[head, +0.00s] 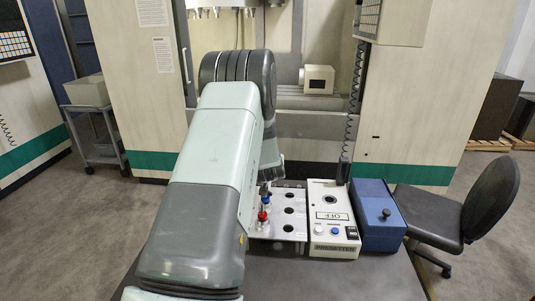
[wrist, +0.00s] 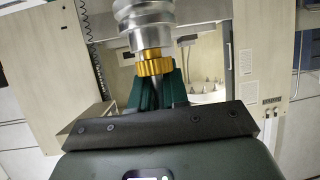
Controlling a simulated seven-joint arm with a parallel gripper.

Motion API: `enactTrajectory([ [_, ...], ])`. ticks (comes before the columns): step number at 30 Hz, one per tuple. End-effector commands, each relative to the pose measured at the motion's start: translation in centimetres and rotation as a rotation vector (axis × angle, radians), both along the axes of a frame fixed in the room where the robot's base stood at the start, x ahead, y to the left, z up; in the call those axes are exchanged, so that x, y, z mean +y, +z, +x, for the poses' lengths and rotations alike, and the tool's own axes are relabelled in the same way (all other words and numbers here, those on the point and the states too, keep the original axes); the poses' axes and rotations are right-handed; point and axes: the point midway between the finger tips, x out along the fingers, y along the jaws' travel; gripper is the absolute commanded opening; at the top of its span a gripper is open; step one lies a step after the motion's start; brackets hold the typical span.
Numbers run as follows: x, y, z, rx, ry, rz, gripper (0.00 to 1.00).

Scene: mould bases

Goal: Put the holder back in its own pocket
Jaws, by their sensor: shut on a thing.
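The holder (wrist: 155,66) is a silver, stepped cylinder with a gold toothed ring. In the wrist view my gripper (wrist: 156,88) has dark green fingers shut around its lower part, below the gold ring. In the head view my own arm hides the gripper and most or all of this holder. A grey metal rack (head: 277,232) with round pockets stands on the table right of my arm. Its right column shows several dark, empty pockets. A red-topped holder (head: 262,216) and a blue-marked holder (head: 266,199) stand in its left column, partly hidden by my arm.
Right of the rack stands a white presetter box (head: 330,215) with a round hole, an OFF label and buttons. Beside it is a blue box (head: 376,212) with a black knob. The front of the dark table (head: 330,280) is clear. A chair (head: 480,205) stands at right.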

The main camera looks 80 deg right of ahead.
Motion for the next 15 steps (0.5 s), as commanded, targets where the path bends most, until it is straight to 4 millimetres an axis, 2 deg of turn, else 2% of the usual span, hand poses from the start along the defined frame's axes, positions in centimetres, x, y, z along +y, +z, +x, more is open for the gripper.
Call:
enactTrajectory([
  [15, 0.0, -4.4, 0.0, 0.000, 0.000, -0.003, 0.00],
])
